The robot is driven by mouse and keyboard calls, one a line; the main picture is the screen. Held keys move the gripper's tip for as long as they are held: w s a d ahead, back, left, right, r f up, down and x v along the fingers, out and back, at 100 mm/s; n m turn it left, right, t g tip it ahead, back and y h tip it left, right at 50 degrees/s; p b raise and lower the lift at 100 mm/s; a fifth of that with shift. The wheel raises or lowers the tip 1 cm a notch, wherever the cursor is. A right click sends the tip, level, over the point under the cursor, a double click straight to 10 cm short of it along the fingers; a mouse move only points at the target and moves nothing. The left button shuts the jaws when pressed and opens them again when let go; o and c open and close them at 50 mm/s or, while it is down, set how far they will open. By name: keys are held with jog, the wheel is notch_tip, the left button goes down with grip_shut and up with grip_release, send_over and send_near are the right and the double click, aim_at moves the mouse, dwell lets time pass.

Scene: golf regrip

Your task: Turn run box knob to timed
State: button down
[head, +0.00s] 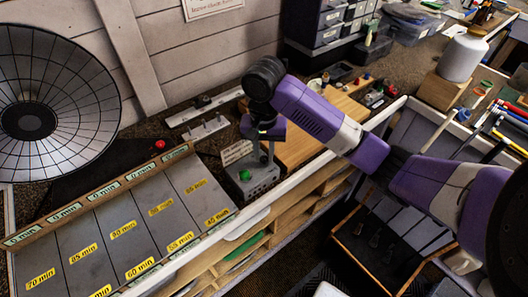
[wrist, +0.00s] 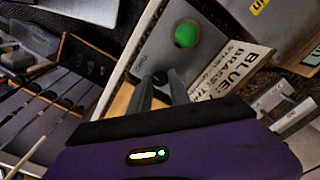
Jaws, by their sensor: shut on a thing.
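The run box (head: 262,188) is a small grey box at the middle of the head view, with a round green button (head: 244,175) on its top. In the wrist view the box (wrist: 160,48) lies past my fingertips, and its green button (wrist: 187,34) is large and clear. My gripper (head: 265,158) points down onto the box top. In the wrist view my gripper's two dark fingers (wrist: 161,78) are close together at the box, beside the green button. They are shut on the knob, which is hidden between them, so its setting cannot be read.
A sloped rack (head: 130,232) with minute labels is at left. A wooden board (head: 305,140) lies right of the box. A dark round dish (head: 50,100) stands far left.

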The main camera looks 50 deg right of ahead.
aim_at(264, 158)
jog(key=shift+r, duration=0.1)
dwell(0.3)
jog(key=c, duration=1.2)
grip_release()
jog(key=shift+c, duration=0.2)
jog(key=shift+r, duration=3.85)
